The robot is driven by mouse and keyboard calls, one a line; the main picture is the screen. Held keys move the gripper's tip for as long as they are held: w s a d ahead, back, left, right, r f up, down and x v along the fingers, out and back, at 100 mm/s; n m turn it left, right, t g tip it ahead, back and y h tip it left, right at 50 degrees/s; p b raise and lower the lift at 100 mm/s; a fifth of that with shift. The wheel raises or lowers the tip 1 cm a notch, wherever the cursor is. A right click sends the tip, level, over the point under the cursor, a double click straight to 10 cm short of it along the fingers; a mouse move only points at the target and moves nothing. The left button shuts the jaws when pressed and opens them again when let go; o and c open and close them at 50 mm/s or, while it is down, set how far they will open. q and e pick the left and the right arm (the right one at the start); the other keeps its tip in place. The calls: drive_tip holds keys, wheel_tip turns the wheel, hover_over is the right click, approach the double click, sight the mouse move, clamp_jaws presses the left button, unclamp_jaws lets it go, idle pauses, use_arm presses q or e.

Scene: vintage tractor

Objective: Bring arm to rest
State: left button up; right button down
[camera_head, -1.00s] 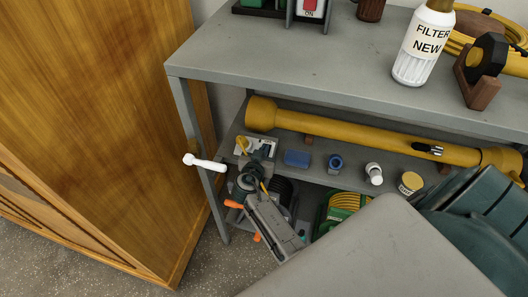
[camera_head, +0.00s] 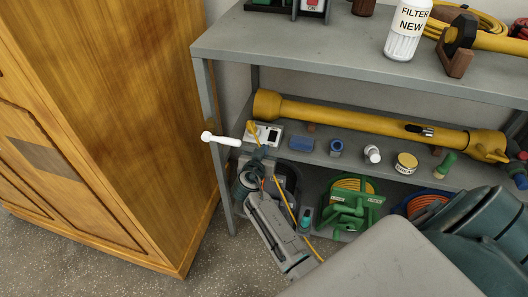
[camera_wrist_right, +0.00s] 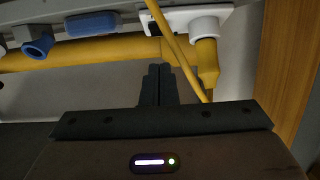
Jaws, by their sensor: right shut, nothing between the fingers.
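My right gripper (camera_head: 259,154) is at the left end of the shelving unit, just in front of the middle shelf and below a small white device (camera_head: 272,134) with a yellow cable. Its arm slants down to the right from there. In the right wrist view the two dark fingers (camera_wrist_right: 158,72) are together with nothing between them. The yellow cable (camera_wrist_right: 178,48) passes close to the fingertips in that view; whether it touches them I cannot tell. My left gripper is not in view.
A grey metal shelving unit (camera_head: 310,48) holds a long yellow tube (camera_head: 350,118), small items and a green cable reel (camera_head: 352,207). A white handle (camera_head: 220,139) sticks out by its left leg. A wooden cabinet (camera_head: 120,100) stands left. Speckled floor (camera_head: 220,255) is open between them.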

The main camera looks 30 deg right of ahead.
idle(0.3)
